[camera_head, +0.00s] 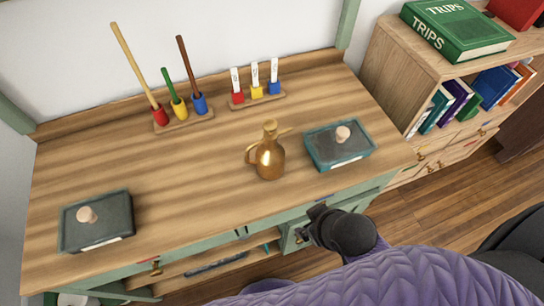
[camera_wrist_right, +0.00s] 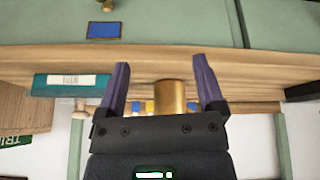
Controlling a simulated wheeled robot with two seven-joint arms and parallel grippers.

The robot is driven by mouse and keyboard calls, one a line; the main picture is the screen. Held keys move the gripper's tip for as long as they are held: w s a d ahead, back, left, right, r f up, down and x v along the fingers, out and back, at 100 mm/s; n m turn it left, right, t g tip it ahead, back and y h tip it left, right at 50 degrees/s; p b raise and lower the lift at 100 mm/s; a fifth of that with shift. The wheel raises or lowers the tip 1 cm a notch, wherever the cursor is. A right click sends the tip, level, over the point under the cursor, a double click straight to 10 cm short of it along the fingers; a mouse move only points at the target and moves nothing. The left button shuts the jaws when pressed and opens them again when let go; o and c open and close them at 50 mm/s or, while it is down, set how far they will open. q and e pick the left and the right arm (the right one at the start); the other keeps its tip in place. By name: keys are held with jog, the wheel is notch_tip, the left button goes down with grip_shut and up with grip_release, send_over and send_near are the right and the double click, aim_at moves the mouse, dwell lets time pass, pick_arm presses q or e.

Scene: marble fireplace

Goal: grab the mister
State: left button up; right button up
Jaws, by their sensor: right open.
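The mister, a shiny brass bottle (camera_head: 269,158) with a side handle and a spout, stands upright on the wooden desk top (camera_head: 205,160), near its front edge. My right gripper (camera_head: 316,216) is in front of the desk, to the right of and below the mister in the head view, apart from it. In the right wrist view, my right gripper (camera_wrist_right: 160,66) has its two fingers spread with nothing held. The brass mister body (camera_wrist_right: 170,97) shows beyond the gap between them, its lower part in sight. My left gripper is not in view.
A similar box (camera_head: 96,222) is at the far left. Peg holders (camera_head: 184,121) stand at the back. A bookshelf (camera_head: 395,60) is at the right. The desk left of the mister is clear.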

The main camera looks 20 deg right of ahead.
aim_at(274, 148)
jog(key=w+r+n+t+y, duration=0.3)
jog(key=w+r+t+y, duration=0.2)
jog(key=w+r+t, duration=0.3)
jog(key=shift+g+y, duration=0.5)
jog(key=shift+g, duration=0.1)
jog(key=b+x, duration=0.1)
jog(key=x, duration=0.2)
jog(key=r+b+x, duration=0.1)
jog(key=b+x, duration=0.1)
jog(key=x, duration=0.1)
jog(key=w+d+b+x, duration=0.1)
jog(key=x, duration=0.3)
jog(key=shift+w+r+b, duration=0.1)
jog(key=shift+r+b, duration=0.2)
jog(key=shift+b, duration=0.1)
jog(key=shift+w+a, duration=0.2)
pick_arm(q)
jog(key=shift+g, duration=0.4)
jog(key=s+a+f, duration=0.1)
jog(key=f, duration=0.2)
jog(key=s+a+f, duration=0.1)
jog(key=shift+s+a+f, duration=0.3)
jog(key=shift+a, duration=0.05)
